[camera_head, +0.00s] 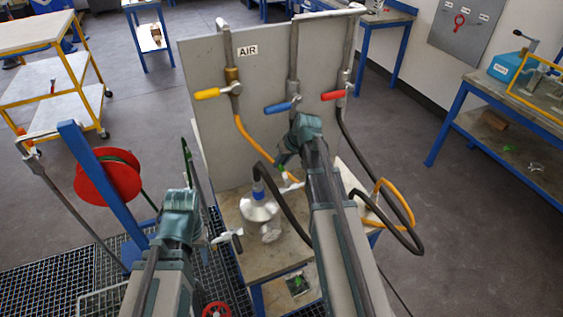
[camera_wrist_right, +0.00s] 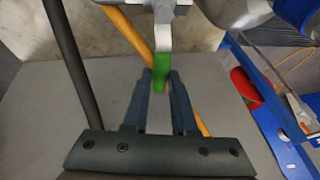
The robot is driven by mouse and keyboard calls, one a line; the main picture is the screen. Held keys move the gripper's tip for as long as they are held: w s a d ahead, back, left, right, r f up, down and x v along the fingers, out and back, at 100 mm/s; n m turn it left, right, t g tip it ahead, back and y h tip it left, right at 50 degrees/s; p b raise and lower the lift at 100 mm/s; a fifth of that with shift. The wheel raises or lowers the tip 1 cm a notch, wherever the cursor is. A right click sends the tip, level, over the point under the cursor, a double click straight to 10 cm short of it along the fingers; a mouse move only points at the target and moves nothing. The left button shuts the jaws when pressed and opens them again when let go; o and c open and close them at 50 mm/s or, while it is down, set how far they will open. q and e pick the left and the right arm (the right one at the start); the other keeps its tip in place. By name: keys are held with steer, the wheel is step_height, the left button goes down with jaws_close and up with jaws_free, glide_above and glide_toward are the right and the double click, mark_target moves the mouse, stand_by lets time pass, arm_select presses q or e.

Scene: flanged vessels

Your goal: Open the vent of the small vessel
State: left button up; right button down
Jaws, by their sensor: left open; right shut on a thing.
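The small vessel (camera_head: 260,210) is a silver flanged vessel with a blue hose fitting on top, standing on the bench. A green handle (camera_wrist_right: 159,78) on a light grey stem sits between the fingers of my right gripper (camera_wrist_right: 160,88), which is shut on it. In the head view my right gripper (camera_head: 284,163) reaches down just above and right of the vessel, and the arm hides part of that area. My left gripper (camera_head: 186,190) is open, left of the vessel and apart from it; its fingertips are hard to make out.
A grey panel (camera_head: 205,130) marked AIR stands behind the bench, with yellow (camera_head: 207,94), blue (camera_head: 279,107) and red (camera_head: 333,95) valve handles. Black and orange hoses (camera_head: 396,200) loop around the bench. A red hose reel (camera_head: 108,178) stands left.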

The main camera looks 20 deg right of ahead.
steer(key=shift+d+m, duration=0.15)
steer(key=shift+m, duration=0.15)
stand_by(0.5)
steer(key=shift+s+d+m+g+h, duration=0.35)
steer(key=shift+s+d+m+h, duration=0.65)
steer(key=shift+m, duration=1.9)
steer(key=shift+s+d+m+g+h, duration=0.4)
steer(key=shift+s+d+m+h, duration=0.6)
steer(key=shift+m, duration=1.9)
steer(key=shift+s+d+m+g+h, duration=0.35)
steer(key=shift+s+d+m+h, duration=0.65)
steer(key=shift+m, duration=1.9)
steer(key=shift+s+a+h, duration=0.25)
steer(key=shift+a+h, duration=0.05)
steer(key=c, duration=0.7)
jaws_free()
